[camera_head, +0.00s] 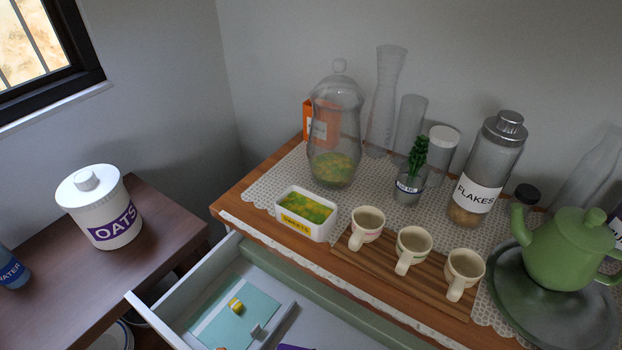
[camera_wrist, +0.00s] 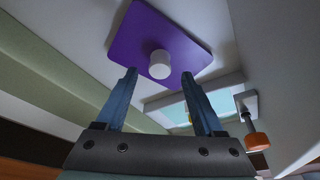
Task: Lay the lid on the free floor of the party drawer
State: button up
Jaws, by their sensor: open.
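The lid (camera_wrist: 190,48) is a flat purple plate with a white round knob (camera_wrist: 159,65). In the wrist view it lies on the pale floor of the open drawer, a dark edge of shadow beside it. A sliver of purple (camera_head: 290,347) shows at the bottom edge of the head view. My gripper (camera_wrist: 158,73) is open, its two blue fingers apart with the knob between or just beyond their tips in the picture. Neither finger visibly touches the knob. The drawer (camera_head: 182,335) is pulled out; the head view cuts off its near part. My gripper is not in the head view.
A divider (camera_wrist: 190,90) separates the lid's area from a teal-floored part (camera_head: 262,300) holding a yellow item (camera_head: 236,306). A grey piece with an orange end (camera_wrist: 257,141) is right of my fingers. Cups (camera_head: 413,245), a sweets dish (camera_head: 304,213) and jars crowd the countertop.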

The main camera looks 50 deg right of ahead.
jog(key=p+v, duration=0.1)
jog(key=v, duration=0.7)
jog(key=w+d+r+n+t+h, duration=0.2)
jog(key=w+r+t, duration=0.4)
jog(key=w+r, duration=0.85)
jog(key=w+a+r+n+t+h, duration=0.15)
jog(key=w+r, duration=0.25)
jog(key=r, duration=0.4)
jog(key=w+a+r+t, duration=0.2)
jog(key=w+r+t, duration=0.1)
jog(key=r, duration=0.5)
jog(key=w+a+r+t+y, duration=0.1)
jog(key=a+r+t, duration=0.2)
jog(key=r, duration=0.5)
jog(key=w+a+r+t, duration=0.1)
jog(key=a+r+t, duration=0.2)
jog(key=r, duration=0.4)
jog(key=s+a+r+n+t+y, duration=0.1)
jog(key=s+a+r+t, duration=0.1)
jog(key=r, duration=0.5)
jog(key=s+a+r+n+t+y, duration=0.1)
jog(key=s+a+r+t+y, duration=0.1)
jog(key=s+a+r, duration=0.3)
jog(key=s+a+r+n+t+y, duration=0.1)
jog(key=s+a+r+t, duration=0.2)
jog(key=r, duration=0.7)
jog(key=shift+s+a+r+t, duration=0.3)
jog(key=shift+a+r+t, duration=0.1)
jog(key=shift+t, duration=0.15)
